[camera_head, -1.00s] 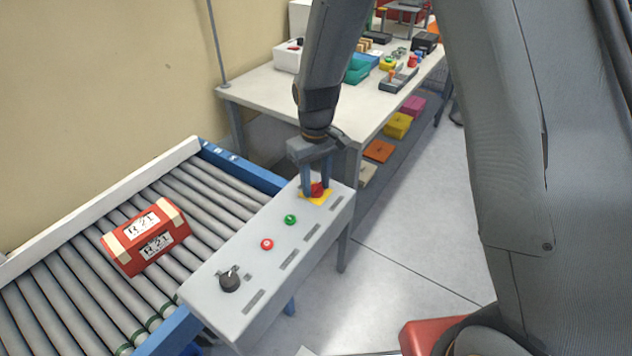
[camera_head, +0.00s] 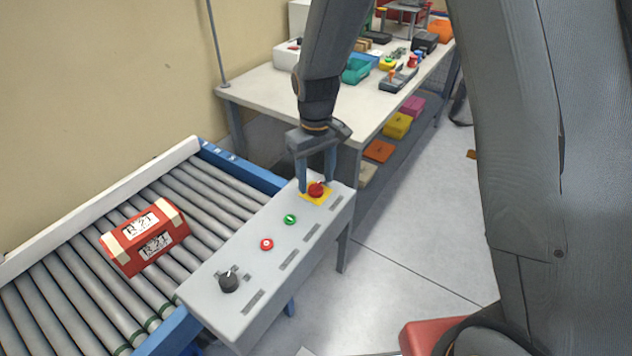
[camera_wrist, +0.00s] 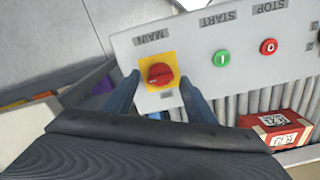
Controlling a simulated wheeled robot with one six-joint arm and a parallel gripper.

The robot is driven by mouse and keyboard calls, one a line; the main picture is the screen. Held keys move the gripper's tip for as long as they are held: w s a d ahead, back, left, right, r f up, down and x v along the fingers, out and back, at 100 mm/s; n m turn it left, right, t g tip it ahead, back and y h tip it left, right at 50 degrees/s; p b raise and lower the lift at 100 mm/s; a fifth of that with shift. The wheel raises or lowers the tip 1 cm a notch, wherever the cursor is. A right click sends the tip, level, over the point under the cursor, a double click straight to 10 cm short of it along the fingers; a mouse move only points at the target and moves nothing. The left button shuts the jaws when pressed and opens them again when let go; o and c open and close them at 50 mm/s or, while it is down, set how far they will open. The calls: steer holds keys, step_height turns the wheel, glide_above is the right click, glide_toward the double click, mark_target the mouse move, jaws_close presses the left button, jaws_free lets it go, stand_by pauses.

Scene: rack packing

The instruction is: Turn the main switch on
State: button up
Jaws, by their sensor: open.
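The main switch is a red rotary knob (camera_head: 317,189) on a yellow square plate (camera_head: 304,195) at the far end of the grey control panel (camera_head: 213,266). In the wrist view the knob (camera_wrist: 160,74) sits beside the label MAIN, its grip bar lying roughly across the picture. My gripper (camera_head: 317,188) points down at the switch. Its fingers are open, one on each side of the knob; in the wrist view (camera_wrist: 157,95) gaps show between them and the knob. I see no contact with the knob.
The panel also has a green START button (camera_head: 290,219), a red STOP button (camera_head: 267,244) and a black selector (camera_head: 229,282). A roller conveyor (camera_head: 90,296) beside it carries a red box (camera_head: 128,258). A loaded workbench (camera_head: 262,93) stands behind.

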mark_target(316, 185)
steer(key=shift+r+b, duration=0.6)
steer(key=shift+r, duration=2.45)
steer(key=s+d+r+m+t, duration=0.1)
steer(key=s+d+m, duration=0.4)
steer(key=s+d, duration=1)
steer(key=shift+s+r+m, duration=0.15)
steer(key=shift+s+m, duration=0.1)
steer(key=shift+m, duration=0.15)
steer(key=shift+d, duration=0.1)
steer(key=shift+c, duration=0.2)
